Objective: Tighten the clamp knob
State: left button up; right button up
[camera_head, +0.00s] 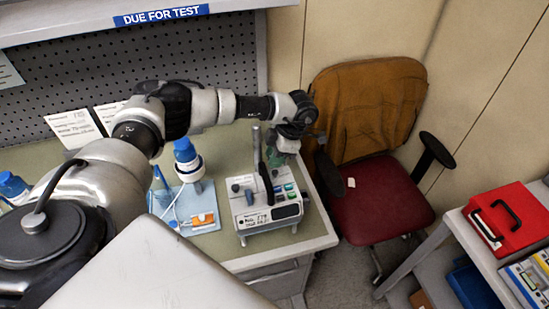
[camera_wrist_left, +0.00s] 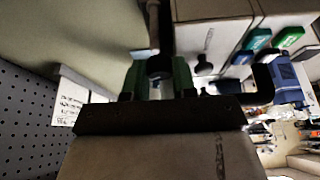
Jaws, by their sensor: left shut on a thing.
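The infusion pump (camera_head: 268,214) is a light grey box with a dark display and green and blue buttons. It stands on the bench near its right end. A grey pole (camera_head: 257,150) and a black handle (camera_head: 265,180) rise from it. My left gripper (camera_head: 280,152) reaches down behind the pump, at its back right. In the left wrist view my gripper (camera_wrist_left: 158,82) has green fingers shut on the dark clamp knob (camera_wrist_left: 159,67), in line with a metal rod (camera_wrist_left: 153,22). The knob is largely hidden by the fingers. My right gripper is not in view.
A pegboard (camera_head: 160,55) stands behind. A red chair (camera_head: 375,195) and a cart with a red case (camera_head: 508,222) are at right.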

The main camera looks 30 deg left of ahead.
pick_arm(q)
jog(key=shift+m+t+y+b, duration=0.35)
jog(key=shift+m+b, duration=0.25)
jog(key=shift+m, duration=0.9)
jog(key=o, duration=0.7)
jog(key=shift+s+t, duration=0.1)
jog(key=shift+t, duration=0.15)
jog(key=shift+c, duration=0.2)
jog(key=shift+d, duration=0.1)
jog(key=shift+r, duration=0.1)
